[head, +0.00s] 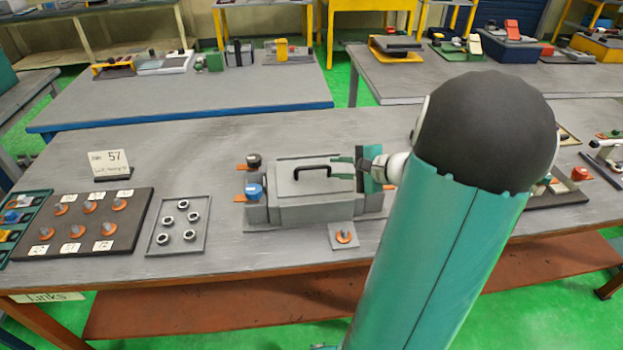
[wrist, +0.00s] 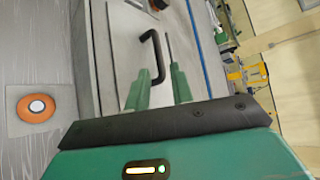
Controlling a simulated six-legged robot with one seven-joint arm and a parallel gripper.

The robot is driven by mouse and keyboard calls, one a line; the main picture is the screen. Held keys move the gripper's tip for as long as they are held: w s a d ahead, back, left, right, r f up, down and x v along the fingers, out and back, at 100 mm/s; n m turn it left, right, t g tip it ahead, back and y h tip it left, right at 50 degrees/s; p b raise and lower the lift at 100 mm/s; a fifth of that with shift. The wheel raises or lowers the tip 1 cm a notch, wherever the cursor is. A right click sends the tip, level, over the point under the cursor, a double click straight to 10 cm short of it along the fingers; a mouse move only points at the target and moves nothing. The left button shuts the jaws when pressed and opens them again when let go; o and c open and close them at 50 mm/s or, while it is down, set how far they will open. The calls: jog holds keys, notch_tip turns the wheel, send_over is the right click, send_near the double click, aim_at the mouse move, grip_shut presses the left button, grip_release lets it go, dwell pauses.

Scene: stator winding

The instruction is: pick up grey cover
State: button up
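The grey cover (head: 299,188) is a box-shaped lid with a black arched handle (head: 312,168) on top. It sits on the grey machine housing (head: 262,214) in the middle of the table. In the wrist view the cover (wrist: 125,50) fills the centre, with its handle (wrist: 152,55) just ahead of my fingers. My gripper (head: 343,168) is at the right end of the cover, its two green fingers pointing left towards the handle. I cannot tell whether the fingertips touch the handle.
A blue knob (head: 254,191) and a black knob (head: 254,161) stand at the housing's left end. A plate with an orange-based part (head: 343,236) lies in front. A tray of rings (head: 178,252) and a dark board (head: 60,244) lie left. Table behind the housing is clear.

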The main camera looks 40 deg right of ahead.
aim_at(316, 167)
jog(key=x, duration=0.8)
jog(key=shift+s+d+f, duration=0.1)
jog(key=shift+f, duration=0.1)
jog(key=shift+r, duration=0.1)
grip_shut()
